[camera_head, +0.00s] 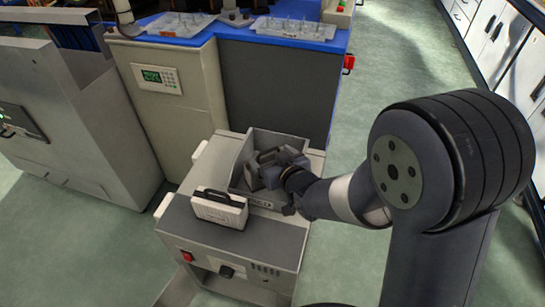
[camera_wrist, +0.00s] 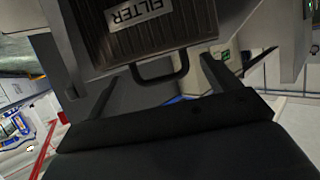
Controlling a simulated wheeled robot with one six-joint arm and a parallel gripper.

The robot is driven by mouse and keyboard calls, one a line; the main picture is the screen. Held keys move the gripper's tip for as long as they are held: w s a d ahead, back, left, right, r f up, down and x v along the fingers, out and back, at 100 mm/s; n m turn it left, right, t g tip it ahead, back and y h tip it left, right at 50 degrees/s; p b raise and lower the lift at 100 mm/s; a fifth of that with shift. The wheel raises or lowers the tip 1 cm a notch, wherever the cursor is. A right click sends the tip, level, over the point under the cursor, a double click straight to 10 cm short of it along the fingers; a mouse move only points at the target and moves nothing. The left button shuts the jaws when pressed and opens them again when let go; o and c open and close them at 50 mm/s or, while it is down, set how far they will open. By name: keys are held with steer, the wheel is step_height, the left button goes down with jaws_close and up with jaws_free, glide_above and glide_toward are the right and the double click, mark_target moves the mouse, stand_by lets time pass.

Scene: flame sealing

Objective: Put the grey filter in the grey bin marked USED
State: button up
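The grey filter (camera_wrist: 140,35) fills the upper middle of the wrist view, with dark ribs, a label reading FILTER and a black loop handle (camera_wrist: 180,68). My gripper (camera_wrist: 158,70) has its two fingers spread apart, one on each side of the handle, with visible gaps. In the head view, the grey bin (camera_head: 262,201) stands on the cabinet top, with a partly hidden label on its front wall. The grey filter (camera_head: 250,178) sits tilted inside it, partly covered by my gripper (camera_head: 264,168), which is over the bin.
A white filter with a black handle (camera_head: 219,210) stands in front of the bin on the cabinet (camera_head: 255,243). A blue-topped bench (camera_head: 240,32) with clear trays is behind. A pale cabinet (camera_head: 85,120) stands at left. Floor is free at right.

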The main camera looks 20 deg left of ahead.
steer(key=shift+r, duration=0.1)
steer(key=shift+r+p, duration=0.2)
steer(key=shift+p, duration=0.15)
steer(key=p+v, duration=0.2)
steer(key=v, duration=0.8)
steer(key=shift+s+d+r, duration=0.1)
steer(key=shift+s+d, duration=0.05)
steer(key=shift+d, duration=0.15)
steer(key=shift+s+d+r, duration=0.1)
steer(key=shift+s+d, duration=0.35)
